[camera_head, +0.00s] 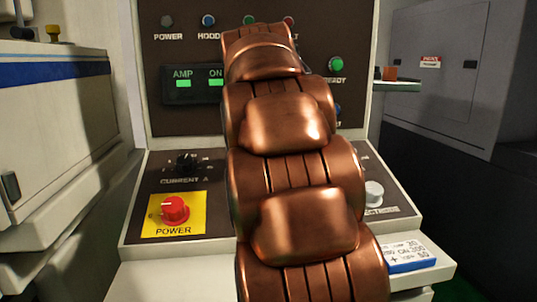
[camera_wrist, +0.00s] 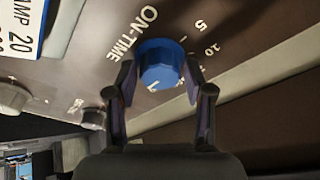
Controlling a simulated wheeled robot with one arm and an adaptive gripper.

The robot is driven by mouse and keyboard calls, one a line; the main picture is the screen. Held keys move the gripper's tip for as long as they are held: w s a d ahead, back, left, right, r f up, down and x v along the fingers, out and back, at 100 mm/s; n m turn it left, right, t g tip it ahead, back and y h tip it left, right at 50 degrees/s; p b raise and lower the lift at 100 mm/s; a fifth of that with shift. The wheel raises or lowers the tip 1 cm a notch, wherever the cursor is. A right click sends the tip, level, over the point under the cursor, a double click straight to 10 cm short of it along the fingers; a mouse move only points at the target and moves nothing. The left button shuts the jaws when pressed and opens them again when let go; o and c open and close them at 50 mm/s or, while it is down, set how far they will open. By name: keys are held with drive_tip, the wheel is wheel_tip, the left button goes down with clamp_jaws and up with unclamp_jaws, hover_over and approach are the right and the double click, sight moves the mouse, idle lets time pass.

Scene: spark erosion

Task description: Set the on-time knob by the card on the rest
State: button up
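The on-time knob (camera_wrist: 160,65) is blue and sits beside the printed ON-TIME label on the dark panel, in the wrist view. My arm hides it in the head view. My gripper (camera_wrist: 160,72) has one finger on each side of the knob, with narrow gaps that suggest it is open; firm contact does not show. The card (camera_head: 408,257) lies on the rest (camera_head: 437,272) at the panel's front right. Its lines partly read 20, ON 100 and 50. Its corner, reading AMP 20, also shows in the wrist view (camera_wrist: 20,28). The knob's pointer setting is unclear.
A red power knob (camera_head: 174,210) on a yellow plate and a black current knob (camera_head: 187,162) are at the panel's left. A grey knob (camera_head: 374,193) is at its right. The upright panel has a green-lit display (camera_head: 198,84). A white machine (camera_head: 60,130) stands at left.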

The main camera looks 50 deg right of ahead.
drive_tip(key=shift+o, duration=0.7)
drive_tip(key=v, duration=1.2)
idle(0.4)
